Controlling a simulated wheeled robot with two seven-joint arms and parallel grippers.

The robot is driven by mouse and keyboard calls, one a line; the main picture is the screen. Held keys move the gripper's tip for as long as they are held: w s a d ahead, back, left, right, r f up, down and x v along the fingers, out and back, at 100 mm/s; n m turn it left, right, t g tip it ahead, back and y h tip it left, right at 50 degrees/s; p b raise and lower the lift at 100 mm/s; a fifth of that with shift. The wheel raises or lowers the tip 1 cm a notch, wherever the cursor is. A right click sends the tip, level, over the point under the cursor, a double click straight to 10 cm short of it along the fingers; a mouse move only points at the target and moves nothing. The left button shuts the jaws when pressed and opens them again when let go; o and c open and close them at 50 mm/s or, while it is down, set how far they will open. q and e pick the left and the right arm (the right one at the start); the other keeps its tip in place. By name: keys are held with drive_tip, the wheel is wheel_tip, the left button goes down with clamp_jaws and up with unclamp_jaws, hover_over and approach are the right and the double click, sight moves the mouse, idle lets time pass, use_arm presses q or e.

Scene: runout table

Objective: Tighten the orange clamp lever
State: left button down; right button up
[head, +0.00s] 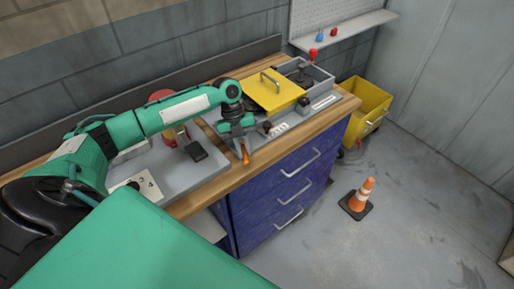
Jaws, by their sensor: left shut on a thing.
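The orange clamp lever (245,157) is a small piece that points down at the front edge of the grey equipment on the workbench. My left gripper (243,146) reaches in from the left and is shut on the lever, with its fingers at the lever's upper part. The lever's pivot and the clamp body behind it are mostly hidden by the gripper. My right gripper is not in view.
The wooden bench (346,105) stands against the wall above blue drawers (290,170). A yellow bin (368,105) and an orange cone (361,194) stand on the floor, which is otherwise largely clear.

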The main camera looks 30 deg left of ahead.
use_arm(q)
drive_tip(key=shift+a+r, duration=0.1)
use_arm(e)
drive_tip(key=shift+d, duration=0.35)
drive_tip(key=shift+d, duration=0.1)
use_arm(q)
drive_tip(key=c, duration=1.4)
unclamp_jaws()
drive_tip(key=shift+s+a, duration=0.1)
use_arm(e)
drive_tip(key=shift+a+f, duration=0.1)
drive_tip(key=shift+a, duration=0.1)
